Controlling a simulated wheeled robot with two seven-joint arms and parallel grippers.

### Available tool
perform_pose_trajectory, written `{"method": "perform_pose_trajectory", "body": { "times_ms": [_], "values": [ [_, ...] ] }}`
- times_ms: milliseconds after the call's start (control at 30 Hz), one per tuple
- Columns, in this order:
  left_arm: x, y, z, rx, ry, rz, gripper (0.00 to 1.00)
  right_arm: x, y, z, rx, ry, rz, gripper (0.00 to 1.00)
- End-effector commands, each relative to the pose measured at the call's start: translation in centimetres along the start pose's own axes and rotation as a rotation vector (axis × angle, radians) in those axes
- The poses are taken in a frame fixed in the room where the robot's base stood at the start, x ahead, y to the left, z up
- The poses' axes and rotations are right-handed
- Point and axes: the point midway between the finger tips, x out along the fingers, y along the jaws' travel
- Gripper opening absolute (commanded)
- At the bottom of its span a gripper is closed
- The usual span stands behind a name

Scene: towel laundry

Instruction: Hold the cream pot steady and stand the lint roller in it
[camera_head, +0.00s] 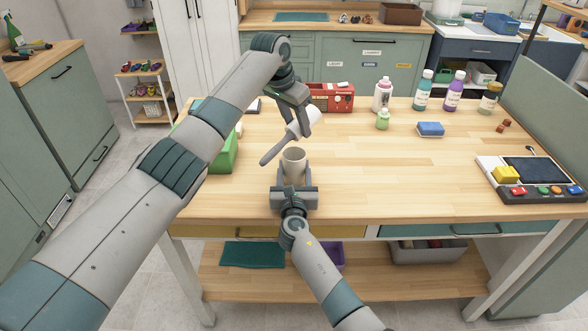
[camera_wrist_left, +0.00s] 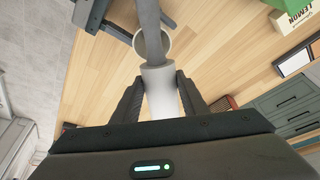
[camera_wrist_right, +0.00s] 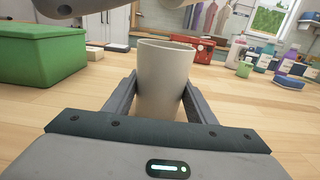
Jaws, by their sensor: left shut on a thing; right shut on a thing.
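The cream pot (camera_head: 294,157) stands upright on the wooden table, and its open mouth faces up. My right gripper (camera_head: 294,188) is shut on it from the near side; the right wrist view shows the pot (camera_wrist_right: 165,85) between the two fingers. The lint roller has a white head (camera_head: 302,123) and a grey handle (camera_head: 274,150). My left gripper (camera_head: 304,118) is shut on the white head (camera_wrist_left: 161,88). The roller is tilted, its handle sloping down to the left, above and beside the pot. In the left wrist view the handle (camera_wrist_left: 150,30) crosses in front of the pot's rim.
A green box (camera_head: 224,155) stands left of the pot, partly behind my left arm. A red box (camera_head: 338,97) and several bottles (camera_head: 422,90) stand at the back. A blue sponge (camera_head: 430,129) and a button console (camera_head: 530,178) lie to the right.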

Motion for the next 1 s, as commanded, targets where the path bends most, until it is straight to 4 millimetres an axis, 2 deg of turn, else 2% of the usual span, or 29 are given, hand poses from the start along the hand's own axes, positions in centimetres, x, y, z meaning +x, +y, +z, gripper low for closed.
{"method": "perform_pose_trajectory", "body": {
  "times_ms": [400, 733, 767, 800, 833, 1000],
  "values": [
    [2.1, 0.0, 0.7, -0.001, 0.0, 0.001, 0.11, 0.0, 0.0, -0.1, 0.0, 0.001, 0.0, 0.26],
    [2.2, 0.0, 0.8, 0.0, 0.001, 0.0, 0.11, 0.0, 0.0, -0.1, 0.0, 0.001, 0.0, 0.26],
    [2.2, 0.0, 0.8, 0.0, 0.001, 0.0, 0.47, 0.0, 0.0, -0.1, 0.0, 0.001, 0.0, 0.26],
    [2.2, 0.0, 0.8, 0.0, 0.001, 0.0, 0.56, 0.0, 0.0, -0.1, 0.0, 0.001, 0.0, 0.26],
    [2.2, 0.0, 0.8, 0.0, 0.001, 0.0, 0.61, 0.0, 0.0, -0.1, 0.0, 0.001, 0.0, 0.26],
    [2.2, 0.0, 0.8, 0.0, 0.001, 0.0, 0.61, 0.0, 0.0, -0.1, 0.0, 0.001, 0.0, 0.26]
  ]
}}
